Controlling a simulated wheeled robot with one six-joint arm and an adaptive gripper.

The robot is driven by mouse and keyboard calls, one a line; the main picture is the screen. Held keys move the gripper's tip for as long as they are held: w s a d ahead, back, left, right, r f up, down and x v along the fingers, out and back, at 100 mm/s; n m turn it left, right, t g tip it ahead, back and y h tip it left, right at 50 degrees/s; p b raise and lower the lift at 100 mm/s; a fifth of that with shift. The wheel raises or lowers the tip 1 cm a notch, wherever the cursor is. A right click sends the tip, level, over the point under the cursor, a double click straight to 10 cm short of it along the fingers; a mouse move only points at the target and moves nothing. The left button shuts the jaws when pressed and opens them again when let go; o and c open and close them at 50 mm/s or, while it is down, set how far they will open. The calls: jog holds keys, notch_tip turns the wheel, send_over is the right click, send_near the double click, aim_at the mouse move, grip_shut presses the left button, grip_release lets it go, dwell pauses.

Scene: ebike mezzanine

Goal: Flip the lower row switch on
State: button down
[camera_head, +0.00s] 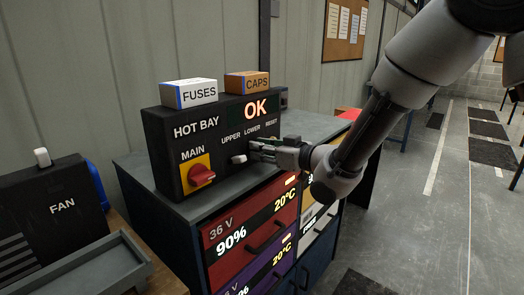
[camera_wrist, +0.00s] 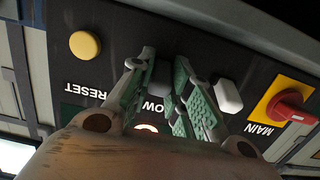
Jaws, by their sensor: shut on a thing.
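The black HOT BAY panel (camera_head: 168,129) stands on a cabinet, with UPPER, LOWER and RESET labels under a lit OK display (camera_head: 256,108). My gripper (camera_head: 254,150) reaches it from the right at the LOWER label. In the wrist view, which shows the panel upside down, my gripper's green-padded fingers (camera_wrist: 163,62) are closed around the grey lower row switch (camera_wrist: 161,77). That switch is partly hidden by the fingers, and I cannot tell its position. The white upper row switch (camera_head: 238,159) is beside the fingers, apart from them; it also shows in the wrist view (camera_wrist: 228,95).
The red MAIN knob (camera_head: 202,175) is left of the switches. The yellow RESET button (camera_wrist: 85,45) shows in the wrist view. FUSES (camera_head: 190,93) and CAPS (camera_head: 247,82) boxes sit on the panel. Drawers with handles (camera_head: 265,235) lie below. A FAN box (camera_head: 50,205) stands at left.

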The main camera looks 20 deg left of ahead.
jog(key=c, duration=1.3)
grip_release()
jog(key=v, duration=1.2)
jog(key=shift+f, duration=0.15)
